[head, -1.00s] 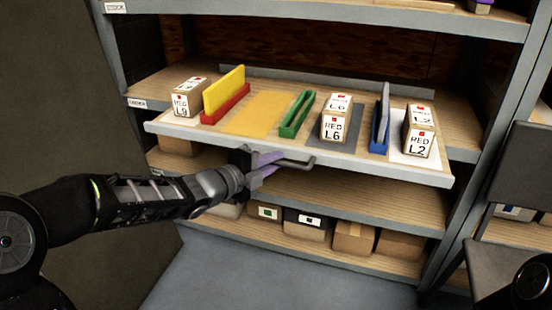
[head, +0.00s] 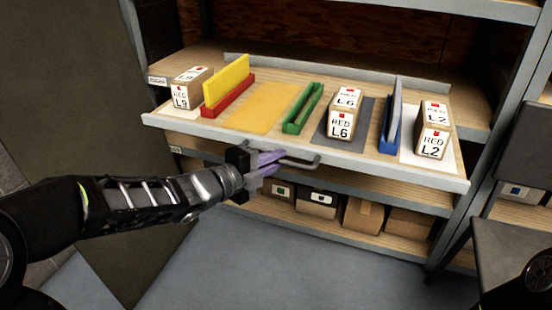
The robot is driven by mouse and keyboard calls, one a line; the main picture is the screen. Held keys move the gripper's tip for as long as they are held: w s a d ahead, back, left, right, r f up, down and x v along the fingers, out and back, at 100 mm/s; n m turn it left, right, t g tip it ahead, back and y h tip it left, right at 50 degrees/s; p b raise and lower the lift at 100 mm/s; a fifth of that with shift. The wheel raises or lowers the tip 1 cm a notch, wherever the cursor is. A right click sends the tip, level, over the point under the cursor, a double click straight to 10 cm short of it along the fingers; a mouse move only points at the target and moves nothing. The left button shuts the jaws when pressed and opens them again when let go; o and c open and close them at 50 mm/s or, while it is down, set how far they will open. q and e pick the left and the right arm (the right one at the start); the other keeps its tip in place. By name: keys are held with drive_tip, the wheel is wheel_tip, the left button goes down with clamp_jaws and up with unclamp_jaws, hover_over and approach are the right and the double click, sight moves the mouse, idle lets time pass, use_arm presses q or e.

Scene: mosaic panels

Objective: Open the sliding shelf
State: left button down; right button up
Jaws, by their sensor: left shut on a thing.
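The sliding shelf (head: 215,131) is a wooden tray with a pale grey front edge, and it sticks out from the rack toward me. Its grey bar handle (head: 308,163) is on the front edge near the middle. My left gripper (head: 268,165) comes in from the left and is shut on the handle's left part. On the shelf stand boxes marked L9 (head: 186,90), L6 (head: 341,120) and L2 (head: 433,135). My right gripper is not in view; a dark part of my arm shows at the lower right.
A red holder with a yellow panel (head: 228,80), a green holder (head: 302,110) and a blue holder (head: 390,130) also stand on the shelf. Several cardboard boxes (head: 362,214) sit on the lower shelf. The grey floor (head: 270,270) in front is clear.

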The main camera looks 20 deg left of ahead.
use_arm(q)
drive_tip(key=c, duration=1.5)
unclamp_jaws()
drive_tip(key=shift+o, duration=0.2)
drive_tip(key=p+v, duration=0.3)
drive_tip(key=v, duration=0.4)
drive_tip(key=shift+s, duration=0.4)
drive_tip(key=shift+a, duration=0.15)
